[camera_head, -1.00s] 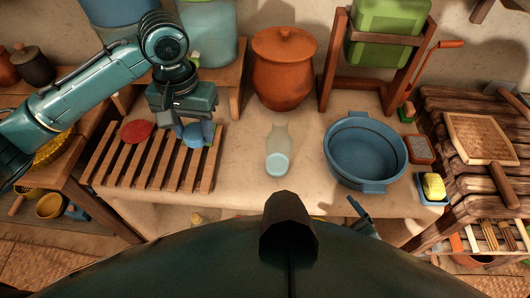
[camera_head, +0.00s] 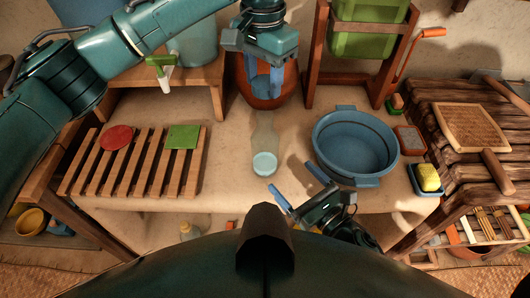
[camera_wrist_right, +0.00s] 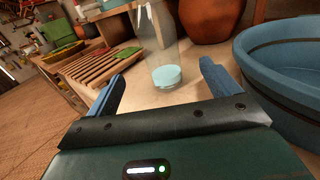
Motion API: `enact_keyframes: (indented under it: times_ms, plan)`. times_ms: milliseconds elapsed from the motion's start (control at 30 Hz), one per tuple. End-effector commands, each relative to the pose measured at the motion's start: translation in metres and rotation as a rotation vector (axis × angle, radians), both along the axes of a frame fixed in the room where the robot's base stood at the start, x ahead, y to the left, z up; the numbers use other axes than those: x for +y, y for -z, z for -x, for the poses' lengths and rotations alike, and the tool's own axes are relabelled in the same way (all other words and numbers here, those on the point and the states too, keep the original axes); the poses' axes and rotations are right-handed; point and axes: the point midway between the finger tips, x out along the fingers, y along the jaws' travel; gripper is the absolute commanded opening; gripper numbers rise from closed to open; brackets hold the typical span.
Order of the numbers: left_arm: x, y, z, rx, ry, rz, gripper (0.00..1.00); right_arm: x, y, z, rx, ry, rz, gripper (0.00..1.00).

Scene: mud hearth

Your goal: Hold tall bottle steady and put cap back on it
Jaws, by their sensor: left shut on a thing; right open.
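The tall clear bottle (camera_head: 265,135) stands upright on the pale counter, with a light-blue layer at its bottom. It also shows in the right wrist view (camera_wrist_right: 160,45), beyond and between my right fingers. My left gripper (camera_head: 263,92) is above and behind the bottle, in front of the clay pot, fingers pointing down. It is shut on the blue cap, which is hard to tell from the blue fingers. My right gripper (camera_head: 297,184) is open and empty at the counter's front, to the right of the bottle and apart from it.
A blue basin (camera_head: 325,153) stands right of the bottle, close to my right gripper. A slatted wooden rack (camera_head: 127,178) at left bears a red disc (camera_head: 117,137) and a green square (camera_head: 182,137). An orange clay pot (camera_head: 290,92) stands behind. Counter between rack and bottle is clear.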

Motion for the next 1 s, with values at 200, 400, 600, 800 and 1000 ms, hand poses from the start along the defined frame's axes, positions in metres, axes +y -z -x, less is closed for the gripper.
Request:
enact_keyframes:
  times_ms: [200,400,600,800,1000]
  plan:
    - [0.000,0.000,0.000,0.001,0.002,-0.001,0.24,0.001,0.000,0.000,-0.008,-0.004,0.011,0.88]
    - [0.000,0.000,0.000,0.000,0.001,0.000,0.24,0.002,0.000,-0.002,-0.007,-0.003,0.008,0.88]
    - [0.000,0.000,0.000,0.000,0.000,0.000,0.24,0.016,-0.001,-0.022,-0.010,-0.003,0.007,0.88]
    - [0.000,0.000,0.000,0.000,0.000,0.000,0.24,0.039,-0.002,-0.053,-0.008,-0.003,0.006,0.88]
    - [0.000,0.000,0.000,0.000,0.000,0.000,0.24,0.058,-0.001,-0.080,-0.007,-0.002,0.006,0.88]
